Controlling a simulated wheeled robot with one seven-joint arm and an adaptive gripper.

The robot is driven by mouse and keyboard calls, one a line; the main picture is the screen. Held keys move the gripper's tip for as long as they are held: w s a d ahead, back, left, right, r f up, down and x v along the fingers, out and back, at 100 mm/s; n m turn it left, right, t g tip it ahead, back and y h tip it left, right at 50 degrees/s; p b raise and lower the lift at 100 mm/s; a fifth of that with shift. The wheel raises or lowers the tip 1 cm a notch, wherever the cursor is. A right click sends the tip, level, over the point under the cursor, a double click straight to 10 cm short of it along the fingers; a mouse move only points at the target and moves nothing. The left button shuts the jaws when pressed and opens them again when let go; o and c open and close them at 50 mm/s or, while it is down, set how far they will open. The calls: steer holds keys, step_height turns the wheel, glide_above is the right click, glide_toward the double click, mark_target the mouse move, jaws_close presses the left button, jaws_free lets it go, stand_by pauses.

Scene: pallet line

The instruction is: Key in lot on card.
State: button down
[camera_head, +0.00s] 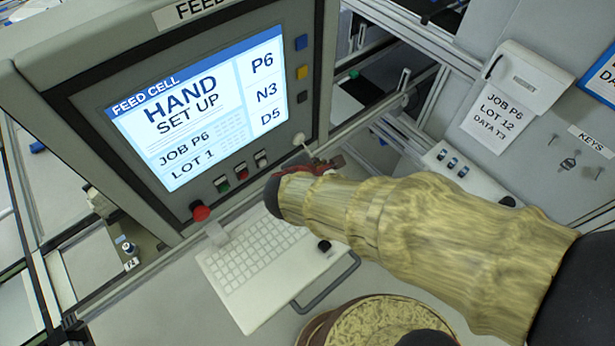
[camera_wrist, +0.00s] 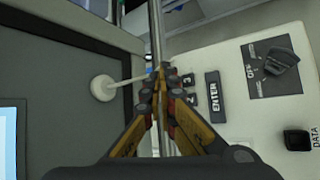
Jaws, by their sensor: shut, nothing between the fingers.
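The card (camera_head: 492,118) hangs on the right wall and reads JOB P6, LOT 12, DATA T3. The screen (camera_head: 203,108) reads HAND SET UP, JOB P6, LOT 1; its edge shows in the wrist view (camera_wrist: 10,140). My gripper (camera_head: 318,165) is shut and empty in front of the screen housing's lower right corner. In the wrist view its fingertips (camera_wrist: 160,76) are together beside number keys (camera_wrist: 188,88), of which 2 and 3 show. They partly cover that key area; contact cannot be told. The ENTER key (camera_wrist: 213,97) is just to their right.
A white round-based lever (camera_wrist: 103,88) stands left of the fingertips. A dark selector (camera_wrist: 282,68) and a DATA socket or knob (camera_wrist: 298,141) are at the right. A red button (camera_head: 200,211) sits below the screen, and a white keyboard (camera_head: 262,262) lies beneath.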

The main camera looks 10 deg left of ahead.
steer(key=shift+s+a+n, duration=0.2)
steer(key=shift+a+n, duration=0.2)
steer(key=shift+a, duration=0.25)
steer(key=shift+f, duration=0.15)
step_height(320, 180, down, 8)
steer(key=b, duration=0.5)
steer(key=shift+r, duration=0.25)
steer(key=shift+f+b, duration=0.55)
steer(key=shift+b, duration=0.25)
steer(key=shift+f, duration=0.15)
steer(key=shift+f+b, duration=0.25)
steer(key=shift+b, duration=0.35)
